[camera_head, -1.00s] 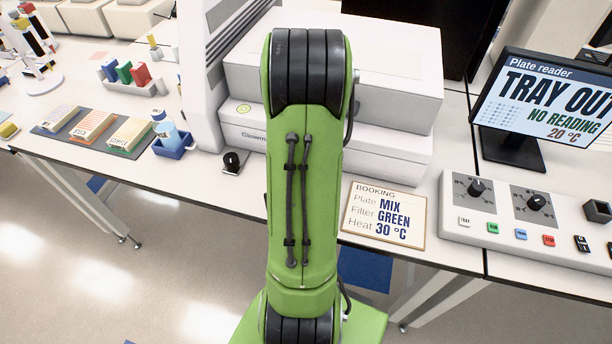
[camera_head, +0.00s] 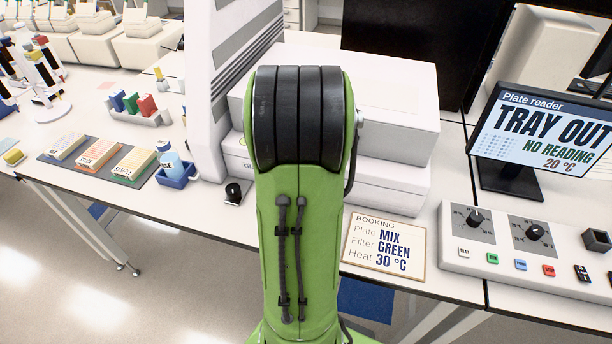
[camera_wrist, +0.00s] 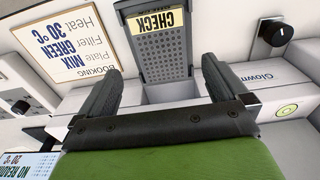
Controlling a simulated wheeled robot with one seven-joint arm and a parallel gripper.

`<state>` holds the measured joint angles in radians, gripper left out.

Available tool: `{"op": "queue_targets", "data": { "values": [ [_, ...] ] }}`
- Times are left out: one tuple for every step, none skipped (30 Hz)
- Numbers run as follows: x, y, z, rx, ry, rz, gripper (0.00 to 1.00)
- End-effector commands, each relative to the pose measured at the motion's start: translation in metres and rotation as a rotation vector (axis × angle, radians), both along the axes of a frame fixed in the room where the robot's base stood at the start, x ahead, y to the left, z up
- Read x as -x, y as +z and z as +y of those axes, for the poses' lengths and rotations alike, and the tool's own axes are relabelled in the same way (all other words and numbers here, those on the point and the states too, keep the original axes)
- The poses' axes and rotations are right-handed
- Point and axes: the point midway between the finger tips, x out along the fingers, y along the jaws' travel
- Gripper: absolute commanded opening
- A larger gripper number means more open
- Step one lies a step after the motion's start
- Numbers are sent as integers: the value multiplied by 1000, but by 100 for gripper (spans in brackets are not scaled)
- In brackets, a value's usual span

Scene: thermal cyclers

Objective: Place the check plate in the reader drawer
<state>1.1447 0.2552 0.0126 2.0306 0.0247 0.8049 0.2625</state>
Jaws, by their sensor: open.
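The check plate (camera_wrist: 163,52), dark grey with rows of small wells and a yellow CHECK label, lies flat in the pulled-out reader drawer (camera_wrist: 160,91) in the wrist view. The drawer juts from the white plate reader (camera_wrist: 262,92). My gripper (camera_wrist: 160,72) is open, its two dark fingers wide apart on either side of the plate's reader-side end, with visible gaps to the plate. In the head view my green arm hides the gripper, plate and drawer; the reader (camera_head: 385,105) shows behind it.
The booking card (camera_head: 384,246) lies right of my arm, beside the control panel (camera_head: 520,250). The plate reader screen (camera_head: 545,130) says TRAY OUT, NO READING. A black knob (camera_head: 234,192), a blue holder with a bottle (camera_head: 174,172) and several labelled plates (camera_head: 98,155) are at left.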

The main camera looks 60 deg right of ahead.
Motion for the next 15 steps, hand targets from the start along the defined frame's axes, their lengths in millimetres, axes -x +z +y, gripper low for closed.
{"op": "queue_targets", "data": {
  "values": [
    [0,12,0,3,0,-1,100],
    [0,17,0,4,0,-2,100],
    [0,22,1,2,0,0,100],
    [0,24,1,1,0,0,100],
    [0,27,1,1,0,0,100],
    [0,29,1,0,0,0,100],
    [0,29,2,-1,0,0,100],
    [0,30,2,-1,0,0,100],
    [0,30,2,-1,0,1,100],
    [0,30,2,-1,0,1,100],
    [0,29,2,-1,0,1,100],
    [0,30,2,-1,2,0,100],
    [-2,31,4,2,11,-1,100],
    [-6,34,8,8,28,-4,100],
    [-14,39,17,19,69,-10,100]
  ]
}}
